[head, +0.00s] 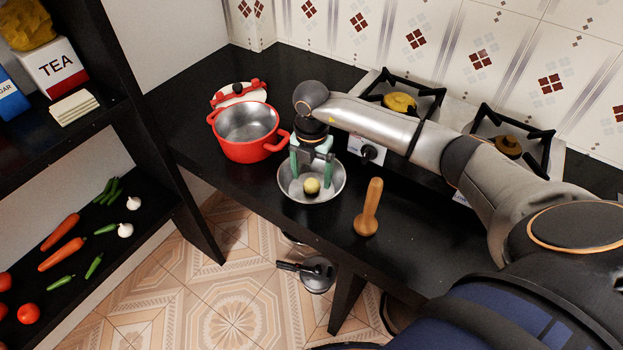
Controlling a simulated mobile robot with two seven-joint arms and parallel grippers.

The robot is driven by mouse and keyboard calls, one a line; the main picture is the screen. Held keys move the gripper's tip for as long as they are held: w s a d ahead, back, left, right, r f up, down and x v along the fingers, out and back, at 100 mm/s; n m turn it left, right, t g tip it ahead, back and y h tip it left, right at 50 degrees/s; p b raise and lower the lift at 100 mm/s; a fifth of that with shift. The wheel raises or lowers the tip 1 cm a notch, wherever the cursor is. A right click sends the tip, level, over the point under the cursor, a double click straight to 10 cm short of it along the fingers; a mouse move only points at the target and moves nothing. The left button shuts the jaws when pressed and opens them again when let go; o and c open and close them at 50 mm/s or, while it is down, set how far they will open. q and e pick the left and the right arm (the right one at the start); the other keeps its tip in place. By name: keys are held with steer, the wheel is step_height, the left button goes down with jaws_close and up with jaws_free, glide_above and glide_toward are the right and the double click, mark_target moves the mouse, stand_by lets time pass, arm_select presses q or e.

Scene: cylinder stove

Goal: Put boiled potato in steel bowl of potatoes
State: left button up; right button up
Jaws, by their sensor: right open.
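A small yellow boiled potato (311,186) sits in the steel bowl (338,186) on the black counter. My right gripper (312,176) reaches down over the bowl with its green fingers apart on either side, just above the potato. It is open and holds nothing. The potato appears to rest inside the bowl, apart from the fingers. Part of the bowl's back rim is hidden behind the gripper. My left gripper is not in view.
A red pot (247,150) stands left of the bowl, its lid (239,93) behind it. The gas stove (463,116) is behind my right arm. The counter's front edge is close to the bowl.

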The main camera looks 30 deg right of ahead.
mark_target(311, 188)
step_height(311, 188, up, 9)
steer(key=s+a+f+n+y, duration=0.1)
steer(key=s+a+y, duration=0.15)
steer(key=a, duration=0.45)
steer(key=s+a+f+n+g+y, duration=0.1)
steer(key=a+n+y, duration=0.1)
steer(key=a+y, duration=0.35)
steer(key=s+a+f+n+y, duration=0.1)
steer(key=s+a+f+y, duration=0.1)
steer(key=a, duration=0.6)
steer(key=s+a+r+m+t+y, duration=0.2)
steer(key=a+r+m+t+y, duration=0.15)
steer(key=a+r+y, duration=0.35)
steer(key=w+d+f+m+t+h, duration=0.2)
steer(key=d+f+m+t+h, duration=0.8)
steer(key=m+t, duration=0.6)
steer(key=s+d+f+m+g+h, duration=0.2)
steer(key=s+f+m+g, duration=0.1)
steer(key=s+f, duration=0.4)
steer(key=s+d+f+m+g+h, duration=0.2)
steer(key=s+f+m+g, duration=0.2)
steer(key=f, duration=0.5)
steer(key=s+g, duration=0.2)
steer(key=s, duration=0.1)
steer(key=shift+d+f+h+b, duration=0.3)
steer(key=shift+d+f+h, duration=0.05)
steer(key=shift+h, duration=0.05)
